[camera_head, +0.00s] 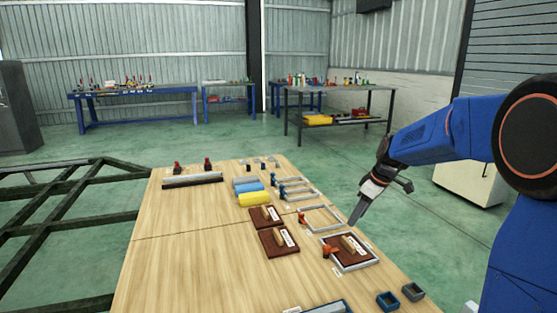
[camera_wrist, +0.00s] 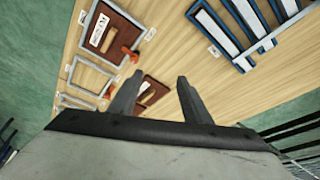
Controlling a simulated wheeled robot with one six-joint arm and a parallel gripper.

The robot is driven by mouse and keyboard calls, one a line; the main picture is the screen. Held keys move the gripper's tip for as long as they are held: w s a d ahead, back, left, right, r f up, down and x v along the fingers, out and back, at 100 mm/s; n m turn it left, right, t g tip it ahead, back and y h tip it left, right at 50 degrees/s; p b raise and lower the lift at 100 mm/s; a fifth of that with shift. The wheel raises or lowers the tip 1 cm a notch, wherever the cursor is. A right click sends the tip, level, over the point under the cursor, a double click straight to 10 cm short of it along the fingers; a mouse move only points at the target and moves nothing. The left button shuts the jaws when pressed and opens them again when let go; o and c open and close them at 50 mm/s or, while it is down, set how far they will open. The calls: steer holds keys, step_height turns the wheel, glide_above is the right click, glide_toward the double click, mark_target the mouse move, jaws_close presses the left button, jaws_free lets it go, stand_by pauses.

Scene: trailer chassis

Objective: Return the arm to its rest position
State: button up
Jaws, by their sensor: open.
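My gripper (camera_head: 356,216) hangs from the blue arm over the right edge of the wooden table, above the table top. Its two fingers show in the wrist view (camera_wrist: 158,88), spread apart with nothing between them. Near it in the head view, a dark red-brown board with a wooden handle (camera_head: 348,251) sits inside a light metal frame, with an orange clamp (camera_head: 331,250) at its left. This framed board also shows in the wrist view (camera_wrist: 112,29). The gripper appears apart from these things.
The wooden table (camera_head: 180,260) carries two more brown boards (camera_head: 279,241), yellow and blue blocks (camera_head: 254,199), empty frames (camera_head: 321,218) and small bins (camera_head: 388,300). Its front left is bare. A dark chassis frame (camera_head: 62,199) stands at the left. Workbenches (camera_head: 140,93) line the back.

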steer(key=s+r+m+t+h, duration=0.1)
steer(key=s+r+m, duration=0.15)
steer(key=s, duration=0.75)
steer(key=s+r+m, duration=0.2)
steer(key=s+r, duration=0.1)
steer(key=s, duration=0.8)
steer(key=s+d+f+m+h, duration=0.1)
steer(key=s+f+m, duration=0.1)
steer(key=s, duration=0.7)
steer(key=s+f+m+t+h, duration=0.1)
steer(key=s+f+m, duration=0.1)
steer(key=s, duration=0.7)
steer(key=shift+s+d+f+m, duration=0.25)
steer(key=shift+s+d+m, duration=0.1)
steer(key=shift+m, duration=0.2)
